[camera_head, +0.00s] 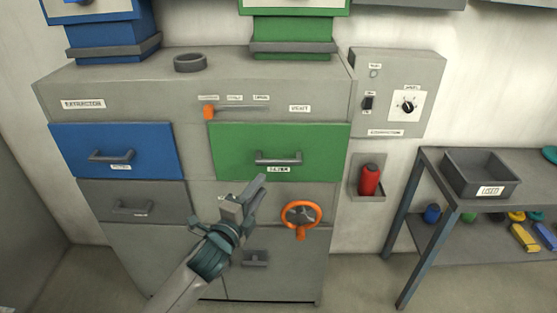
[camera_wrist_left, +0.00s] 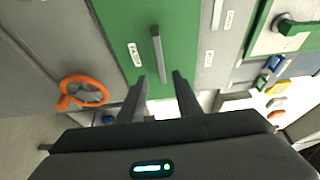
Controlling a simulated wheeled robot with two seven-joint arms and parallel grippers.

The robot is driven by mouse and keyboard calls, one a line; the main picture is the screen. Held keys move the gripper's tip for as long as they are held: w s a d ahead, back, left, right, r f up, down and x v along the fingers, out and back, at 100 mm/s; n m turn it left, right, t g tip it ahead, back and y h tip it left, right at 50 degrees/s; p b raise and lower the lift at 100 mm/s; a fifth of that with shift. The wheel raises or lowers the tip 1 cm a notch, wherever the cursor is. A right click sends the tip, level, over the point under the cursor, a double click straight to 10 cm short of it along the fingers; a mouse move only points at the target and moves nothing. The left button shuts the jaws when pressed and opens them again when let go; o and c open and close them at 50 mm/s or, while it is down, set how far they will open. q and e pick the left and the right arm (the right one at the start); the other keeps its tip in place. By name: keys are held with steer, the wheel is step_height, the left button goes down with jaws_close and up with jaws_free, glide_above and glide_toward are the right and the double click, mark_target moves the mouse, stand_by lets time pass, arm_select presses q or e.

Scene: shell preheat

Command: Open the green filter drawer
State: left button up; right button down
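The green filter drawer (camera_head: 235,145) is in the right half of the grey cabinet's upper drawer row, and its front looks shut. Its grey bar handle (camera_head: 279,159) runs across the front above a small white label. My left gripper (camera_head: 250,192) is below and slightly left of the handle, apart from it. In the left wrist view the green front (camera_wrist_left: 185,40) fills the upper middle. The handle (camera_wrist_left: 157,55) lies ahead of the open, empty fingers (camera_wrist_left: 160,85), in line with the gap between them. My right gripper is not in view.
An orange handwheel (camera_head: 301,216) sits below the green drawer, close to the right of my left gripper. A blue drawer (camera_head: 75,145) and a grey drawer (camera_head: 110,202) are at left. A control box (camera_head: 425,65), red bottle (camera_head: 369,180) and shelf table (camera_head: 425,160) are at right.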

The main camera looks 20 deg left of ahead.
mark_target(277, 164)
arm_select(q)
steer(key=w+p, duration=0.1)
steer(key=w, duration=0.3)
steer(key=w+d+p, duration=0.1)
steer(key=w, duration=0.4)
steer(key=w+p, duration=0.1)
steer(key=w, duration=0.3)
steer(key=shift+w+d+p, duration=0.25)
steer(key=shift+p, duration=0.05)
steer(key=shift+c, duration=0.3)
jaws_close()
